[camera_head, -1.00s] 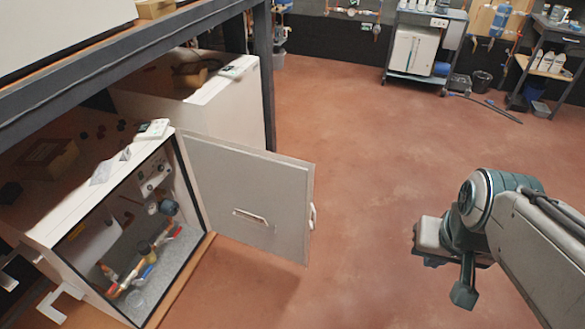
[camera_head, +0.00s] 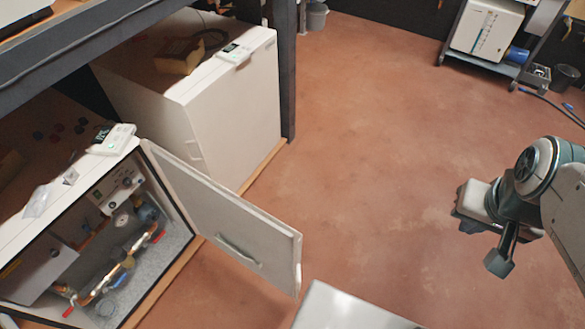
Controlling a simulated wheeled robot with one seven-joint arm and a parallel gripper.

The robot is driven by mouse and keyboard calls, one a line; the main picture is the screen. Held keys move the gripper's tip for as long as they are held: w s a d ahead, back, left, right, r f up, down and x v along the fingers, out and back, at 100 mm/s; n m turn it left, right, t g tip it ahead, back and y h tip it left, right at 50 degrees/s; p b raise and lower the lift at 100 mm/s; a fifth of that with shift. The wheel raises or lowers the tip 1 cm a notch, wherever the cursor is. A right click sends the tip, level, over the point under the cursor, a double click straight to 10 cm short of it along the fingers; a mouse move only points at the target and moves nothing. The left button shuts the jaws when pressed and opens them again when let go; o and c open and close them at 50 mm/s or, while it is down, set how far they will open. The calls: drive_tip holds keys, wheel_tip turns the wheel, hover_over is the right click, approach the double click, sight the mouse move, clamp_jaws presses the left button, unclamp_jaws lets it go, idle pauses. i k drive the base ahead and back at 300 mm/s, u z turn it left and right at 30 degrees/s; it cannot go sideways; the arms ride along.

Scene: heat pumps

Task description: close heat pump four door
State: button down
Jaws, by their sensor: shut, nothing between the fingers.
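A white heat pump (camera_head: 52,214) with an open front stands at the lower left, under a dark-framed bench. Its door (camera_head: 225,215) is swung wide open toward the floor, hinged on the right side of the opening, with a handle on its face. Pipes, valves and red levers show inside the cabinet. I cannot read which number this unit bears. My gripper (camera_head: 478,232) is at the right, over bare floor, well apart from the door. It is shut and empty.
A second white unit (camera_head: 225,100) stands closed behind, beside a dark post (camera_head: 283,70). A pale flat surface (camera_head: 345,312) shows at the bottom edge. A cart (camera_head: 487,40) stands at the upper right. The red-brown floor (camera_head: 385,130) between is clear.

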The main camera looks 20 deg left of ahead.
sight(211, 210)
drive_tip(key=i, duration=1.65)
drive_tip(key=u, duration=4.05)
drive_tip(key=k, duration=0.4)
drive_tip(key=z, duration=0.55)
